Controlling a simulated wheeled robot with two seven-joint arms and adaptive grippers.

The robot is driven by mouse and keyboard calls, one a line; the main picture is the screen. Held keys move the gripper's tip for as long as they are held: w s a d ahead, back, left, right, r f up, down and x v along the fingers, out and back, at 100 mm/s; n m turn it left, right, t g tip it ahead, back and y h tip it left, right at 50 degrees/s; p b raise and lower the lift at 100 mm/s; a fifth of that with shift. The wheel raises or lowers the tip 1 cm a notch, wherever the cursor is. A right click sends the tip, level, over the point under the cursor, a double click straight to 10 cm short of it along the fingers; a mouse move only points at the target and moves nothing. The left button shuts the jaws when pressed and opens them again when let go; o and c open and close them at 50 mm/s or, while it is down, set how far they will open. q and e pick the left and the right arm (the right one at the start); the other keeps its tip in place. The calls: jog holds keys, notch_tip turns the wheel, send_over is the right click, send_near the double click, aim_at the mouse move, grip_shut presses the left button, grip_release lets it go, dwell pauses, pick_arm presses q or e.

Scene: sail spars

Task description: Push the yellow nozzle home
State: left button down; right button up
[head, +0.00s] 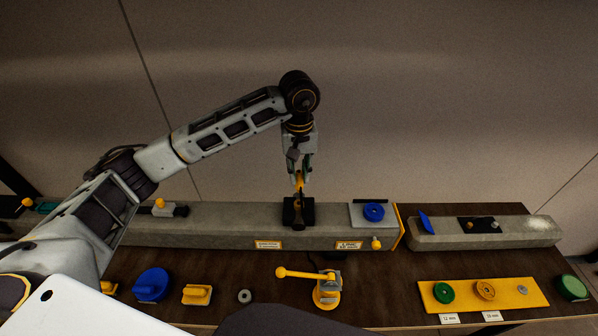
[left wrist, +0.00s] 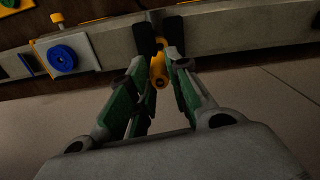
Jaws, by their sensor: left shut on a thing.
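The yellow nozzle (head: 299,182) is held upright, or nearly so, between the fingertips of my left gripper (head: 300,172), above the long grey beam. Its lower end is at the black holder (head: 291,214) on the beam; I cannot tell how deep it sits. In the left wrist view the nozzle (left wrist: 158,72) shows end-on between the green-padded fingers of the left gripper (left wrist: 160,68), with the two black posts of the holder (left wrist: 146,40) just beyond it. My right gripper is not in view.
The grey beam (head: 200,232) spans the dark table (head: 400,283). A blue wheel (head: 374,211) sits on a plate to the right. In front lie a blue knob (head: 151,285), a yellow block (head: 197,294), a yellow lever clamp (head: 326,290) and a yellow tray (head: 459,303) with discs.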

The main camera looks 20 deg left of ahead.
aim_at(299, 189)
pick_arm(q)
jog(key=shift+f+b, duration=1.85)
jog(key=shift+f, duration=0.3)
jog(key=shift+b, duration=0.7)
jog(key=shift+f+b, duration=0.35)
jog(key=shift+b, duration=0.1)
jog(key=shift+f+b, duration=1.1)
jog(key=shift+b, duration=0.15)
dwell(0.4)
jog(key=c, duration=1.3)
grip_release()
jog(key=shift+o, duration=0.2)
